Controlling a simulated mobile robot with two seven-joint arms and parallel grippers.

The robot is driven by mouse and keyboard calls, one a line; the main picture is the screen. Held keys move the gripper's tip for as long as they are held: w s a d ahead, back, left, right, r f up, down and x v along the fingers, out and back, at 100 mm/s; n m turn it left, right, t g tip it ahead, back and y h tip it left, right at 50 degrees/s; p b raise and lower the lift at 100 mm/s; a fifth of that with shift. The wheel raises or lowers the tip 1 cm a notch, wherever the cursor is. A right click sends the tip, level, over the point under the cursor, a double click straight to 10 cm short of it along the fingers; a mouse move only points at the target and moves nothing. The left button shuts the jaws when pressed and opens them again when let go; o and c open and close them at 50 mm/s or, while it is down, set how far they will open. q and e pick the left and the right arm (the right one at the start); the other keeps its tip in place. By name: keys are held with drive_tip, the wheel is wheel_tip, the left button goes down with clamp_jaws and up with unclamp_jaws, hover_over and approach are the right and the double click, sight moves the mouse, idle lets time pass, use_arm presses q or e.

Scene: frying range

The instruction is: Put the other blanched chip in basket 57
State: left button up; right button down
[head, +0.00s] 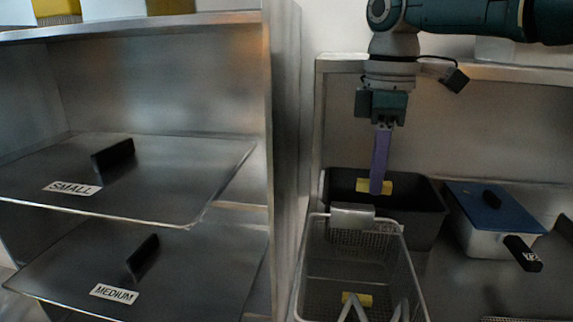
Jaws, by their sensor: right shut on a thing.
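My right gripper (378,190) points straight down with purple fingers. It is shut on a yellow chip (362,185), which sticks out on both sides of the fingers, in front of the black bin's far wall in the picture. The black bin (428,218) stands behind the wire basket; the chip's exact height over it is hard to tell. A wire mesh basket (402,262) stands in front, with another yellow chip (366,300) lying low inside it. I cannot read a number on the basket. My left gripper is not in view.
A steel pan with a blue lid (500,212) and black handle stands right of the bin. At left, a steel rack holds lids labelled SMALL (190,165) and MEDIUM (205,265). A vertical panel (284,120) separates rack and basket.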

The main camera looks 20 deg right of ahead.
drive_tip(key=c, duration=0.8)
unclamp_jaws()
drive_tip(key=shift+o, duration=0.2)
drive_tip(key=shift+r, duration=0.1)
wheel_tip(320, 180, up, 10)
drive_tip(key=b, duration=0.1)
